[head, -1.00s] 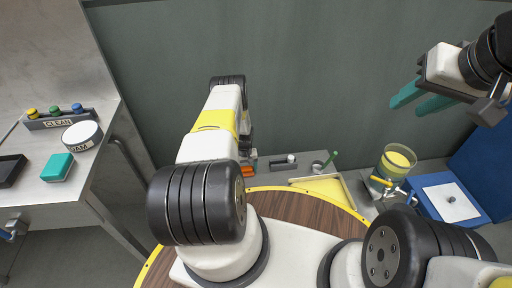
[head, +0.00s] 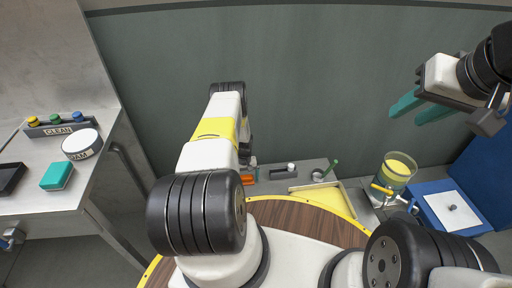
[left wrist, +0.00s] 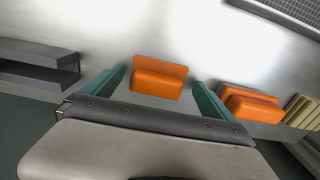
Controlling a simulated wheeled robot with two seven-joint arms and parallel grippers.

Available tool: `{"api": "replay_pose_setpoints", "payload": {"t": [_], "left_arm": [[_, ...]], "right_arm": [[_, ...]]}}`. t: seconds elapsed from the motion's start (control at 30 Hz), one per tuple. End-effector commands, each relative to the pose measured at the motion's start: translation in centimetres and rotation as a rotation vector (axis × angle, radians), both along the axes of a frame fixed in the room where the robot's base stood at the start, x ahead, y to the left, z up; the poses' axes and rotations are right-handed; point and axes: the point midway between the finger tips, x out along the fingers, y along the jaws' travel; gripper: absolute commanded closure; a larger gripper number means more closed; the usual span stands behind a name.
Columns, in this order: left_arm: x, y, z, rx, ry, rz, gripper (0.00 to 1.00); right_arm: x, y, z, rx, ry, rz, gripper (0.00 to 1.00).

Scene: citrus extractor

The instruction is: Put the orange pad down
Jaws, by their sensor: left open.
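An orange pad (left wrist: 158,80) lies on a pale metal surface in the left wrist view, between the spread teal fingers of my left gripper (left wrist: 157,92). There is a gap between the pad and each finger, so the gripper is open and not clamped on it. In the head view my left arm hides most of that gripper, and a bit of orange (head: 247,179) shows beside the arm. My right gripper (head: 422,107) is raised at the right with its teal fingers apart and empty.
More orange pads (left wrist: 250,104) lie to the right in the left wrist view, with yellowish blocks (left wrist: 301,111) beyond. A grey shelf-like piece (left wrist: 38,64) is at left. In the head view a juice container (head: 396,170) and a blue tray (head: 480,221) stand at right.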

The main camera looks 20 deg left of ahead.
Motion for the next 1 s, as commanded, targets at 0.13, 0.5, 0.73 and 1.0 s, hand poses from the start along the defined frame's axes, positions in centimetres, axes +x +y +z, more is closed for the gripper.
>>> {"api": "replay_pose_setpoints", "payload": {"t": [0.13, 0.5, 0.73, 1.0], "left_arm": [[0.5, -0.1, 3.8, 0.000, -0.005, -0.002, 0.02], [0.4, -0.2, 10.6, -0.002, -0.003, -0.002, 0.02], [1.6, -0.3, 14.8, -0.001, -0.026, -0.013, 0.02], [4.2, -2.3, 32.2, -0.007, -0.132, -0.076, 0.02]], "right_arm": [[0.0, 0.0, 0.0, 0.000, -0.001, 0.000, 0.64], [0.0, 0.0, 0.0, 0.000, -0.001, 0.000, 0.64], [0.0, 0.0, 0.0, 0.000, -0.001, 0.000, 0.64], [0.0, 0.0, 0.0, 0.000, -0.001, 0.000, 0.64]]}}
